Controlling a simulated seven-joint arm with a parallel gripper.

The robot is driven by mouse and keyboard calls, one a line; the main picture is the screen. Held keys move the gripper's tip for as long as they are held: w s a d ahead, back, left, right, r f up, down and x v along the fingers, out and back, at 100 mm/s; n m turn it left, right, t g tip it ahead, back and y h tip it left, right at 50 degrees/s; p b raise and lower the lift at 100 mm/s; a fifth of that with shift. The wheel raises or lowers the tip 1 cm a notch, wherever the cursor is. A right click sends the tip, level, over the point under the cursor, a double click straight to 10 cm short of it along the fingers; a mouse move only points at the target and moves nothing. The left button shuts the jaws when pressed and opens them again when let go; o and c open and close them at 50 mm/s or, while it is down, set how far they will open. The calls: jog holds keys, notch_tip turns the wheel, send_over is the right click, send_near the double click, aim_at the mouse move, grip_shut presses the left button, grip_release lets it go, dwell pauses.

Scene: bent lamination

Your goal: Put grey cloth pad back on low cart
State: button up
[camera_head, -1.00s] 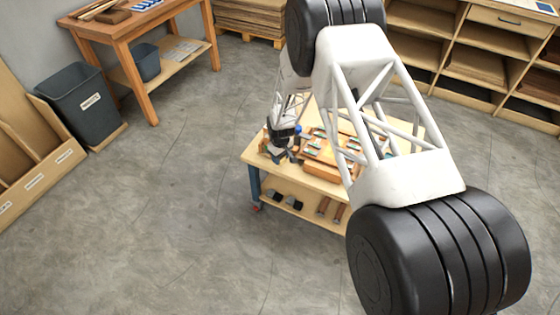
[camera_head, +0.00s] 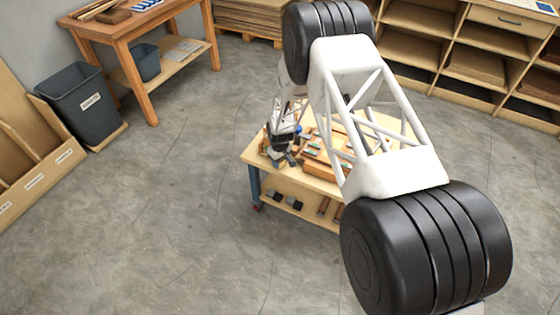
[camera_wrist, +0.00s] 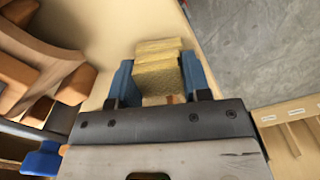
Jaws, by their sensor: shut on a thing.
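My gripper (camera_wrist: 158,80) is shut on a yellowish, layered soft-looking pad (camera_wrist: 158,66), held between its two blue fingers. No clearly grey pad shows. In the head view my gripper (camera_head: 282,157) is over the left part of the low cart (camera_head: 256,160), close to its pale wooden top. The cart top also shows in the wrist view (camera_wrist: 100,22), beneath and left of the pad. I cannot tell whether the pad touches it.
Wooden pieces (camera_wrist: 48,55) lie on the cart left of my gripper. A blue item (camera_wrist: 42,160) is at lower left. The cart's lower shelf holds dark blocks (camera_head: 295,202). Grey floor (camera_head: 150,220) is open left of the cart.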

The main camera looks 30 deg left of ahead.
jog(key=shift+f, duration=0.1)
jog(key=o, duration=0.8)
jog(key=shift+r, duration=6.15)
